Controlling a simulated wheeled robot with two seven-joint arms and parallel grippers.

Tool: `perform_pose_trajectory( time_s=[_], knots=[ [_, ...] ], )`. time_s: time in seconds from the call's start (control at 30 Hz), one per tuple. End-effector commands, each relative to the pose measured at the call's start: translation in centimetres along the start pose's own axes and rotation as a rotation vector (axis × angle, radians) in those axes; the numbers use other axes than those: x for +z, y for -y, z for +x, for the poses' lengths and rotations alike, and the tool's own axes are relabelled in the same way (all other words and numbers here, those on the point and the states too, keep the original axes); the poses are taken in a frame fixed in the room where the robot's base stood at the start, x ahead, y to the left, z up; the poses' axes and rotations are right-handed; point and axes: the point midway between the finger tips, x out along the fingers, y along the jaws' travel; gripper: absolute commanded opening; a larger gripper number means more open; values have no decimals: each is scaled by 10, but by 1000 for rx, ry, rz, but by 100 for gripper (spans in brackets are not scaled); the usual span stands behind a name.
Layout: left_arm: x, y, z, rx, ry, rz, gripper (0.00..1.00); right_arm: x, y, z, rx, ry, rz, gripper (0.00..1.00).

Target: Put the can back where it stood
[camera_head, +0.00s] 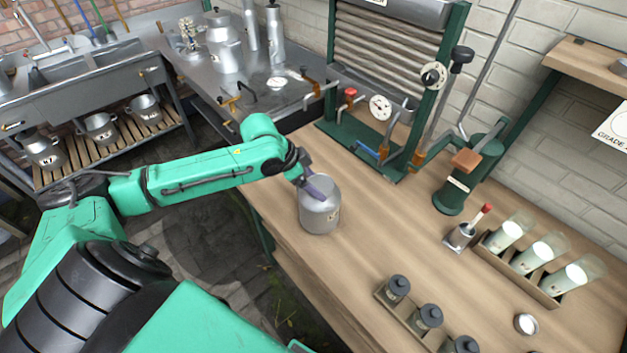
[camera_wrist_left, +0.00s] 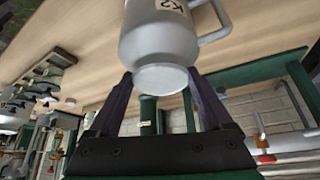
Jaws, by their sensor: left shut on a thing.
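A grey metal can (camera_head: 320,217) with a side handle and a small pale label is at the left part of the wooden bench (camera_head: 375,235). It looks upright; I cannot tell whether its base touches the bench. My left gripper (camera_head: 316,187) comes from the left and is shut on the can near its top. In the left wrist view the can (camera_wrist_left: 158,45) appears upside down, its round top between the dark fingers of the gripper (camera_wrist_left: 160,95). The fingers hide part of the rim in the head view. My right gripper is not in view.
A green-framed plate cooler (camera_head: 385,60) stands behind the can. Bottles in a rack (camera_head: 537,255) and dark-capped jars in a holder (camera_head: 415,315) occupy the right and front. Several cans (camera_head: 101,128) stand on a slatted shelf at left. The bench middle is clear.

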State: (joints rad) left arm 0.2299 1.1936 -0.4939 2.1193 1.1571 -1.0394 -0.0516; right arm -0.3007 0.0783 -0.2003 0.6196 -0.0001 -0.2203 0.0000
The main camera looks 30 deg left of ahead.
Motion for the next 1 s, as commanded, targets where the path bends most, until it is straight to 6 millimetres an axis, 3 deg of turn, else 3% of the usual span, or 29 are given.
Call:
perform_pose_trajectory(
  time_s=[0.2,0.23,0.27,0.63,1.0],
  knots=[
    [-1,0,0,-2,-3,1,0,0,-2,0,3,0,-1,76],
    [0,0,0,-1,-1,0,91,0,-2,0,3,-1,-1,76],
    [0,0,0,-1,-1,0,100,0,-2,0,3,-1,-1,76],
    [0,2,-8,-3,-1,0,100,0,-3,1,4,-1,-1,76],
    [-1,1,-75,-4,7,7,100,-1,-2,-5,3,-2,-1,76]
  ],
)
